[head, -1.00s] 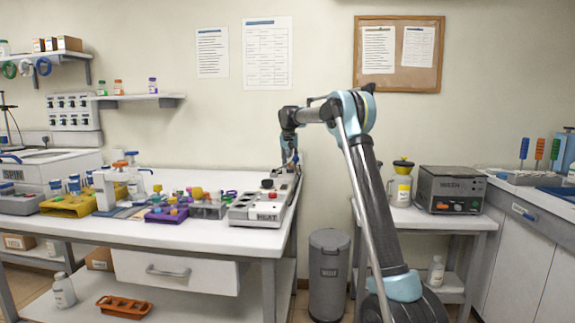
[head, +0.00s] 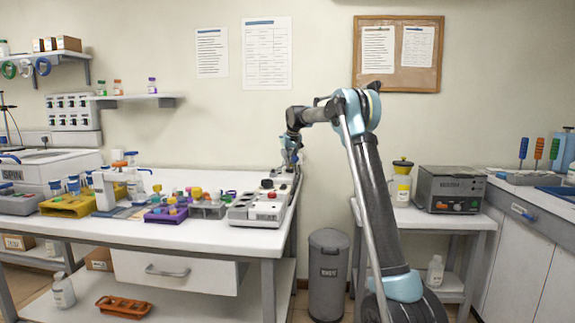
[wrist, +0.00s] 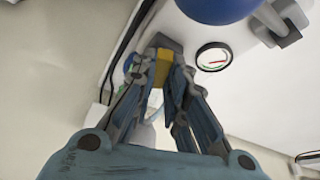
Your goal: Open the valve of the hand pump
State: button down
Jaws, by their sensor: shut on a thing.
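In the wrist view my gripper (wrist: 162,72) is shut on a small yellow block-like piece (wrist: 162,68), which looks like the hand pump's valve. A round gauge (wrist: 213,57) with a red needle sits to the right of the fingers on a pale surface. A large blue rounded part (wrist: 217,8) shows at the top edge, cut off by the frame. In the head view my gripper (head: 290,160) points down at the right back end of the white bench (head: 190,236). The pump itself is too small and covered to make out there.
A heater block marked HEAT (head: 262,207) stands just in front of my gripper. Tube racks, such as a purple one (head: 166,216), lie to its left. A grey bin (head: 328,275) stands right of the bench. The wrist view shows a black cable (wrist: 125,45) left of the fingers.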

jog(key=n, duration=0.2)
jog(key=n+g+y, duration=0.1)
jog(key=n, duration=0.1)
jog(key=n+y, duration=0.1)
jog(key=n, duration=0.1)
jog(key=shift+w+d+g, duration=0.1)
jog(key=shift+d+g, duration=0.2)
jog(key=n, duration=0.2)
jog(key=n+g, duration=0.1)
jog(key=n, duration=0.1)
jog(key=shift+w+d+n+g+y, duration=0.1)
jog(key=shift+w+n+g+y, duration=0.1)
jog(key=shift+n+g+y, duration=0.15)
jog(key=shift+w+d+n+g, duration=0.15)
jog(key=shift+n+g, duration=0.3)
jog(key=shift+n, duration=1.1)
jog(key=shift+w, duration=0.1)
jog(key=c, duration=1.7)
grip_release()
jog(key=shift+o, duration=0.5)
